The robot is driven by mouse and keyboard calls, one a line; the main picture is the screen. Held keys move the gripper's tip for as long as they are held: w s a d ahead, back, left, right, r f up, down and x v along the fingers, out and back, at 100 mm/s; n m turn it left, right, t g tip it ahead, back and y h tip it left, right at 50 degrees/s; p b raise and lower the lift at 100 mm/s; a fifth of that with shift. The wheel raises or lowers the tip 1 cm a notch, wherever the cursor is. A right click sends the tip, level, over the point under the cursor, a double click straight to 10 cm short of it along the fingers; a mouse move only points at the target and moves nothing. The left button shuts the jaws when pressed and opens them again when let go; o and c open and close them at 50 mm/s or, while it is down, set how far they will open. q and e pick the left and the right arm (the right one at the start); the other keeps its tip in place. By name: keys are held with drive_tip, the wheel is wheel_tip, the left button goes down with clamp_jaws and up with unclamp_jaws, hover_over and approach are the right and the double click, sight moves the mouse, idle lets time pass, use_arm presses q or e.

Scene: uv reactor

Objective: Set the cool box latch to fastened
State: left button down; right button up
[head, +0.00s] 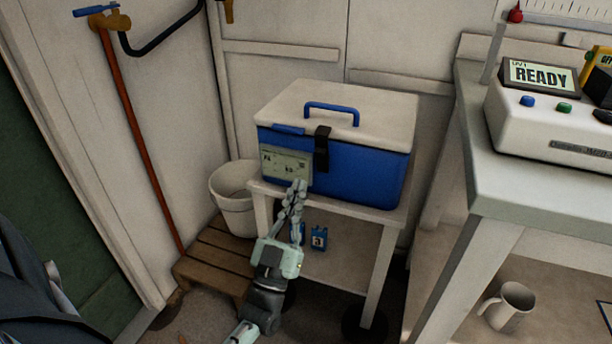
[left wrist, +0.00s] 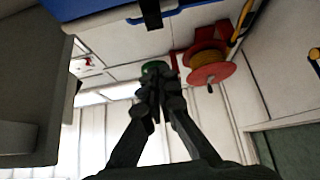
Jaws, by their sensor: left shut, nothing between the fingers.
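The cool box (head: 365,175) has a blue body, a white lid and a blue handle, and stands on a small white table. Its lid is down. The black latch (head: 321,150) hangs from the lid's front edge over the blue front; I cannot tell whether it is fastened. My left gripper (head: 298,188) is shut and empty, just below and left of the latch, in front of the label; I cannot tell whether it touches the box. In the left wrist view the shut fingers (left wrist: 160,88) point up towards the blue box (left wrist: 108,32). My right gripper is out of view.
The small table (head: 378,270) has blue tags below its top. A white bucket (head: 232,205) and wooden pallet (head: 212,258) stand to the left. A grey bench (head: 530,190) with a white device (head: 545,125) stands to the right, with a mug (head: 510,305) low down.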

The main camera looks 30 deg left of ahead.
use_arm(q)
drive_tip(key=shift+s+d+f, duration=0.1)
drive_tip(key=shift+s+d, duration=0.05)
drive_tip(key=shift+s, duration=0.5)
drive_tip(key=shift+s+d+f, duration=0.1)
drive_tip(key=shift+s, duration=0.5)
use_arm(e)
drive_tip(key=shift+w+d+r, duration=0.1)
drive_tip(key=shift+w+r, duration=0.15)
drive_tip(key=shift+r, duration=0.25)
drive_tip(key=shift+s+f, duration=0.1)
use_arm(q)
drive_tip(key=w+d+f+m+g+h, duration=0.25)
drive_tip(key=f+g, duration=0.25)
drive_tip(key=f, duration=0.4)
drive_tip(key=w+d+f+m+g+h, duration=0.1)
drive_tip(key=d+f+m+g+h, duration=0.25)
drive_tip(key=f, duration=0.65)
drive_tip(key=s+a+f+n+g+y, duration=0.1)
drive_tip(key=s+f+g, duration=0.5)
drive_tip(key=s, duration=0.3)
drive_tip(key=s+a+f+g, duration=0.1)
drive_tip(key=s+f+g, duration=0.5)
drive_tip(key=s+g, duration=0.1)
drive_tip(key=shift+s+a+f+n+y, duration=0.25)
drive_tip(key=shift+s+a+n+y, duration=0.15)
drive_tip(key=shift+s, duration=0.5)
